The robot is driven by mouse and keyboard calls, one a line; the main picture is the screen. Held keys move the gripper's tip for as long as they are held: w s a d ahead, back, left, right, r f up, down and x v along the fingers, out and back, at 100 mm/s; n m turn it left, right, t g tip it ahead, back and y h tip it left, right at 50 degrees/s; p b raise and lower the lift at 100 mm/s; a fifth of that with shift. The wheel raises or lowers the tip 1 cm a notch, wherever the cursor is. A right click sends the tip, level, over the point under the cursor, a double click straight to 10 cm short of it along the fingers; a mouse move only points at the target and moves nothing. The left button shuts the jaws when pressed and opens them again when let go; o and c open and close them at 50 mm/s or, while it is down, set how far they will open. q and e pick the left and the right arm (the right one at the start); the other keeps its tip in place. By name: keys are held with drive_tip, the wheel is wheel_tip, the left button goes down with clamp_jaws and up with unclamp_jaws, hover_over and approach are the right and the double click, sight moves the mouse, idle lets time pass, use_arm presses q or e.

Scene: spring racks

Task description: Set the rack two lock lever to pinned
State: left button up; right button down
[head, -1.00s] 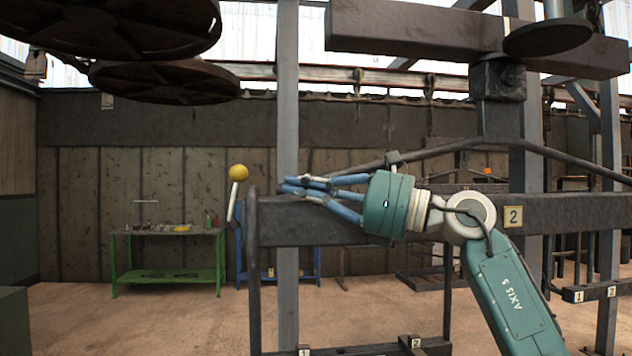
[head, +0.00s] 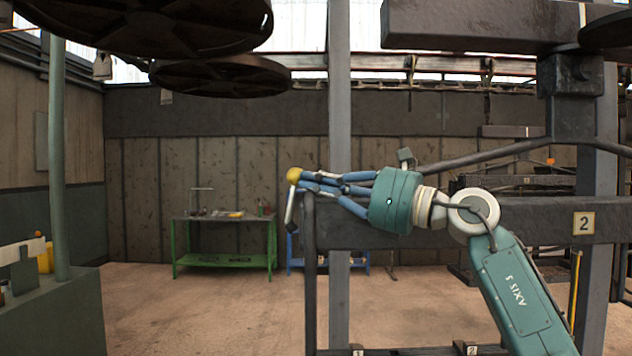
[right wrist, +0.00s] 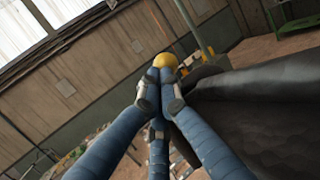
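The rack two lock lever is a short pale and dark stem (head: 290,212) with a yellow ball knob (head: 294,175), at the left end of the dark rack beam (head: 440,232). The stem stands near upright, leaning slightly. My right gripper (head: 302,182) reaches in from the right with its blue fingers drawn together, tips at the knob. In the right wrist view the fingertips (right wrist: 159,80) converge just before the knob (right wrist: 165,61), covering its lower part. I cannot tell whether they touch it. My left gripper is out of view.
A "2" plate (head: 584,223) marks the rack post. A dark upright bar (head: 309,270) stands just right of the lever. A green bench (head: 224,262) is behind, and a green cabinet (head: 52,318) is at left. Large dark discs (head: 150,25) hang overhead.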

drive_tip(key=shift+a+r+n+g+h+p, duration=0.3)
drive_tip(key=shift+a+r+n+h+p, duration=0.2)
drive_tip(key=shift+p, duration=1.05)
drive_tip(key=a+n+g+h+p, duration=0.1)
drive_tip(key=a+h+p, duration=0.1)
drive_tip(key=a+p, duration=0.3)
drive_tip(key=shift+a+p, duration=0.3)
drive_tip(key=shift+a, duration=0.9)
drive_tip(key=s+d+r+b, duration=0.2)
drive_tip(key=s+d+r, duration=0.4)
drive_tip(key=d+r, duration=0.2)
drive_tip(key=shift+b+v, duration=0.35)
drive_tip(key=shift+v, duration=0.65)
